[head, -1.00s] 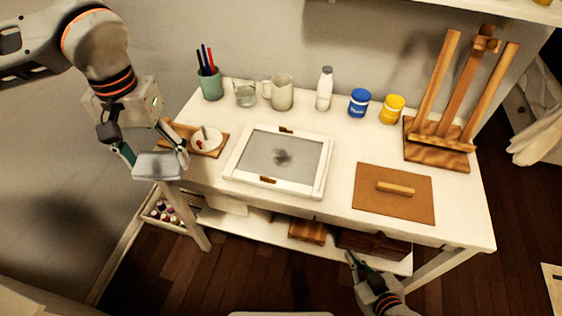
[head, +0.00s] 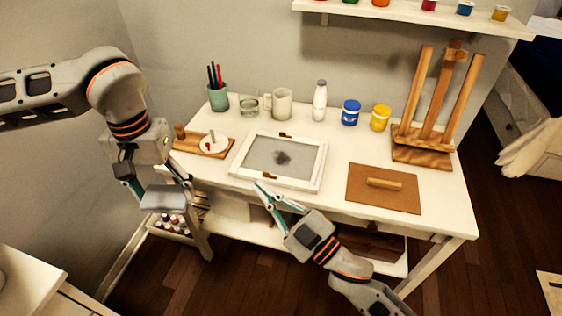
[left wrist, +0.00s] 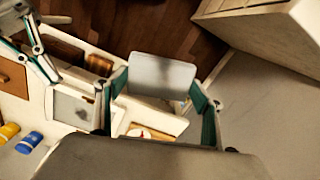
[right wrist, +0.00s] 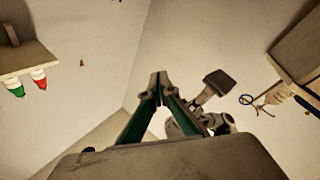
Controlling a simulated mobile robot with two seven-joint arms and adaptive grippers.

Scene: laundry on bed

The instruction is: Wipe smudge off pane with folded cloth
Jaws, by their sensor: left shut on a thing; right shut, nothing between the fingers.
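The pane (head: 262,166) lies flat on the white table in a white frame with small brown clips. A dark grey smudge (head: 283,158) sits near its middle. The pane also shows in the left wrist view (left wrist: 72,108). My left gripper (head: 165,194) is shut on a folded grey-white cloth (head: 163,201), held off the table's left front side. The cloth also shows in the left wrist view (left wrist: 162,74). My right gripper (head: 264,192) is shut and empty, just in front of the pane's front edge. I cannot tell whether it touches the frame.
A wooden tray with a white dish (head: 213,146) stands left of the pane. Behind are a pen cup (head: 218,98), glass (head: 249,104), mug (head: 281,104), bottle (head: 319,101) and paint jars (head: 350,112). A brown board (head: 384,198) and easel (head: 422,155) stand right.

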